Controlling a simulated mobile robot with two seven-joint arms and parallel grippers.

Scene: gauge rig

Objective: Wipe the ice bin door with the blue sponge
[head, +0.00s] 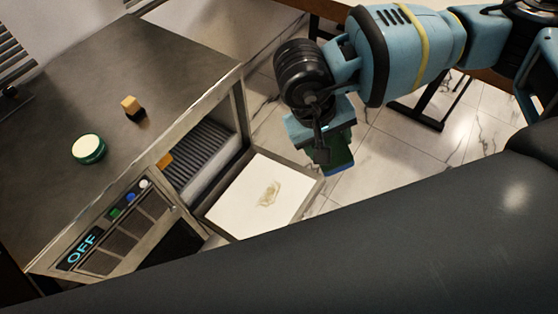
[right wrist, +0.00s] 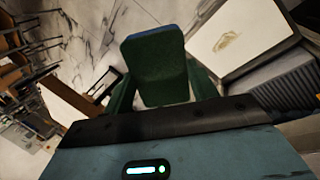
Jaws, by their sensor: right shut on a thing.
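The ice bin door (head: 242,204) hangs open from the steel ice machine, its white inner panel facing up with a tan smear on it. The door and its smear also show at the upper right of the right wrist view (right wrist: 262,22). My right gripper (head: 325,148) is shut on the sponge (head: 338,154), which looks dark green with a blue edge. In the right wrist view the sponge (right wrist: 156,62) sits between the fingers. It is held beyond the door's upper right corner, apart from the panel. My left gripper is not in view.
The steel machine top (head: 60,100) holds a round green tub with a cream lid (head: 89,149) and a small yellow-and-dark block (head: 132,107). The front panel (head: 80,249) reads OFF. The slatted bin opening (head: 200,155) is behind the door. Marble floor (head: 385,155) lies right of it.

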